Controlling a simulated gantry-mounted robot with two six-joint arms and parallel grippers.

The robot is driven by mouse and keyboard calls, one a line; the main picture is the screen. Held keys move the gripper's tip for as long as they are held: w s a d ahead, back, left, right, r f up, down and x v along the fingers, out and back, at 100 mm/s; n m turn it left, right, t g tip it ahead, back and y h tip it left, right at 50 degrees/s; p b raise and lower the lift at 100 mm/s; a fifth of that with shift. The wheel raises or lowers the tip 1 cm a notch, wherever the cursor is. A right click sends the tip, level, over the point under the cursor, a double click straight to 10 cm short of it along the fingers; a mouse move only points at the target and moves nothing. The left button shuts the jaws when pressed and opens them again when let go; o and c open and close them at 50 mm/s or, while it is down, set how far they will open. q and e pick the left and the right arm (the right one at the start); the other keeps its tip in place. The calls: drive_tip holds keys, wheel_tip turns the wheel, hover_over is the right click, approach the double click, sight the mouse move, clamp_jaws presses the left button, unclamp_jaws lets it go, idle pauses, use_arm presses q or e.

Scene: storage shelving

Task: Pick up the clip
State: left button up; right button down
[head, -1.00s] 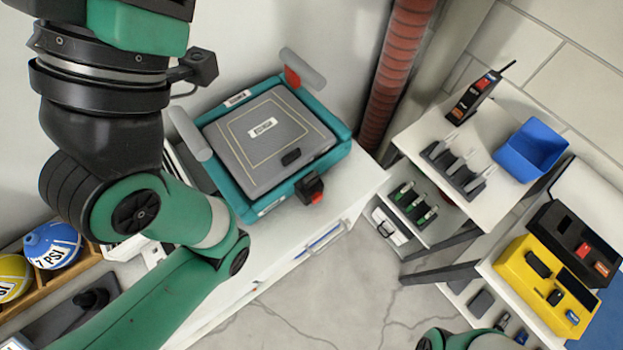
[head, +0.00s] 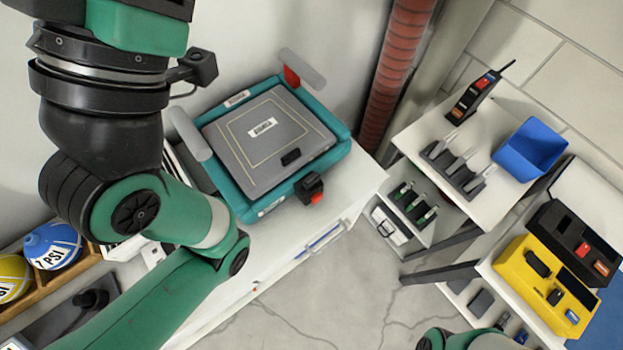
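I cannot tell for certain which thing is the clip. A dark grey holder (head: 466,184) with slim pale upright pieces stands on the white shelf at the right in the head view. A dark rack with green pieces (head: 411,204) sits on the shelf below it. Either may hold clips, but they are too small to tell. My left arm crosses the left side of the view, and its gripper is out of frame. Only a green part of my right arm shows at the bottom edge, and its gripper is out of frame.
A teal-framed grey device (head: 265,135) lies on a white cabinet (head: 290,250). A blue bin (head: 531,150) and a dark handheld device (head: 474,98) stand on the right shelf. A yellow and black case (head: 520,262) is at the far right. Blue and yellow balls (head: 53,245) sit at left.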

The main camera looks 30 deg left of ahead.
use_arm(q)
drive_tip(key=shift+c, duration=0.3)
drive_tip(key=c, duration=0.4)
idle(0.3)
